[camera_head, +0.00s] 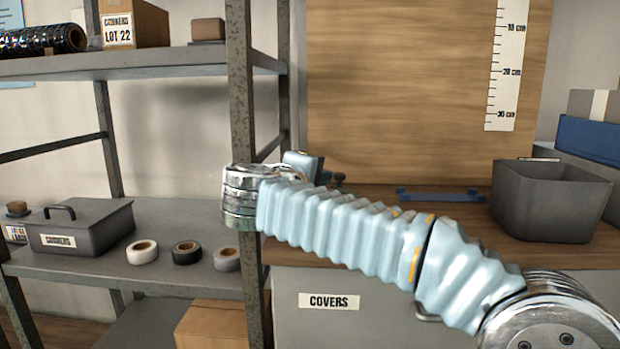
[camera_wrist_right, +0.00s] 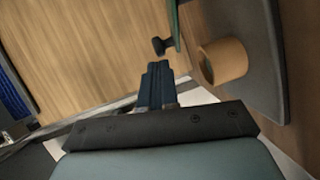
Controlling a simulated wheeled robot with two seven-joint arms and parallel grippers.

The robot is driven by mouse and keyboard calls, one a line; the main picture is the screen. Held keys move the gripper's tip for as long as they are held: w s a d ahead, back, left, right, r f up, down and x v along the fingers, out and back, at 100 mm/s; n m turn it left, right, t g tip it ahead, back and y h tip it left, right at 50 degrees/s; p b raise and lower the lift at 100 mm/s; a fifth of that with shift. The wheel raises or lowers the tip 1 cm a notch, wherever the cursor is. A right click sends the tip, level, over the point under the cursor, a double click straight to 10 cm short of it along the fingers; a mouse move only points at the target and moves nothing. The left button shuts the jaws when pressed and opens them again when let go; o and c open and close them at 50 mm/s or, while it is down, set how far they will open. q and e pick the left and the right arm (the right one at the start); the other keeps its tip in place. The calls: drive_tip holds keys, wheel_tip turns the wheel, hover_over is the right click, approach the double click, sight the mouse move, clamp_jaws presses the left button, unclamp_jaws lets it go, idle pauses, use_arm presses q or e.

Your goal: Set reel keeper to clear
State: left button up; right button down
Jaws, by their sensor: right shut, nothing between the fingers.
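My right gripper (camera_wrist_right: 157,70) is shut and empty in the wrist view, its two dark blue fingers side by side. A dark round knob (camera_wrist_right: 159,46) on a short stem sits just beyond the fingertips, joined to a green edge (camera_wrist_right: 178,25). A tan cylinder, perhaps a reel (camera_wrist_right: 223,61), stands on a dark grey panel (camera_wrist_right: 262,60) right of the fingers. I cannot tell for certain which part is the reel keeper. In the head view my pale blue right arm hides most of that area; a small dark part (camera_head: 337,180) shows behind it. My left gripper is not in view.
A metal shelf post (camera_head: 241,90) stands close to my right wrist. A grey open bin (camera_head: 550,205) and a blue bracket (camera_head: 440,196) are on the wooden bench at right.

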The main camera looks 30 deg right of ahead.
drive_tip(key=shift+w+d+f, duration=0.1)
drive_tip(key=shift+w+d, duration=0.3)
drive_tip(key=shift+d, duration=0.1)
drive_tip(key=shift+w+d+f+b, duration=0.1)
drive_tip(key=shift+w+d+b, duration=0.3)
drive_tip(key=shift+d, duration=0.2)
